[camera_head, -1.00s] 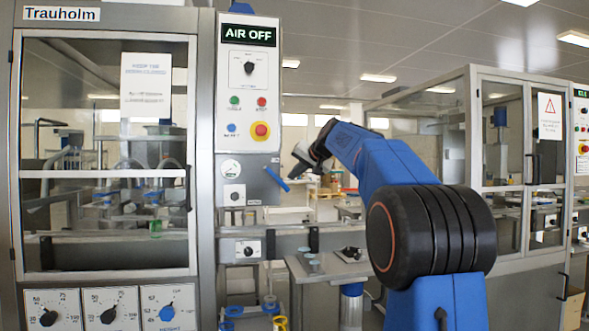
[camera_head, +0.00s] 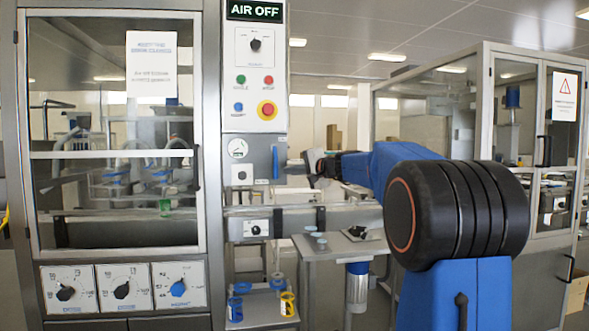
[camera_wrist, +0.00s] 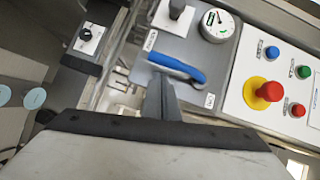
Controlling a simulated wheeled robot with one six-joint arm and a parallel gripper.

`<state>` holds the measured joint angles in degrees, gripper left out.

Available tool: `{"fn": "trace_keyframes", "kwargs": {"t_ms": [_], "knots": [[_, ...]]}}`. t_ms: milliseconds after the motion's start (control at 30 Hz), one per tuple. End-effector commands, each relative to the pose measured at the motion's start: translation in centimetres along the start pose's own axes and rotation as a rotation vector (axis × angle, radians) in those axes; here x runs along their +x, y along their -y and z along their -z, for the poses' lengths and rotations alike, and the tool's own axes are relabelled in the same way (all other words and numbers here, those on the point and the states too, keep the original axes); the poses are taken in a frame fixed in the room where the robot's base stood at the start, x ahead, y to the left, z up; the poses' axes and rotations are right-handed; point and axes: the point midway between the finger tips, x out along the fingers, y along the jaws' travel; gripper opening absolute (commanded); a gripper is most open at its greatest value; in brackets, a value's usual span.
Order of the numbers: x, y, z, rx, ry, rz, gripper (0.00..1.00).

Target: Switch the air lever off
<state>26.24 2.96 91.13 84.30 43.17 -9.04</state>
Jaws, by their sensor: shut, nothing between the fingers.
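In the head view the lever (camera_head: 275,162) looks upright. In the wrist view its handle (camera_wrist: 178,67) lies slanted across the panel. My gripper (camera_wrist: 158,84) is shut and empty, its tips right beside the handle; I cannot tell whether they touch it. In the head view my gripper (camera_head: 308,163) is small and partly hidden by my arm, just right of the lever. The display (camera_head: 255,11) above reads AIR OFF.
A red emergency button (camera_head: 267,109) on a yellow base sits above the lever, with small coloured buttons near it. The gauge (camera_wrist: 217,25) and a black knob (camera_wrist: 181,10) are close to the lever. A small table (camera_head: 335,247) stands below right.

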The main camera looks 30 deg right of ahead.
Motion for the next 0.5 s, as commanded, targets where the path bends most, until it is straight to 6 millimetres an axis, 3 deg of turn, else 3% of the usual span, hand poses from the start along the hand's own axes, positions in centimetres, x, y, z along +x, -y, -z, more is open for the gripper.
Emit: {"fn": "trace_keyframes", "kwargs": {"t_ms": [500], "knots": [[0.9, -0.4, -1.4, -0.002, 0.001, -0.001, 0.00]]}}
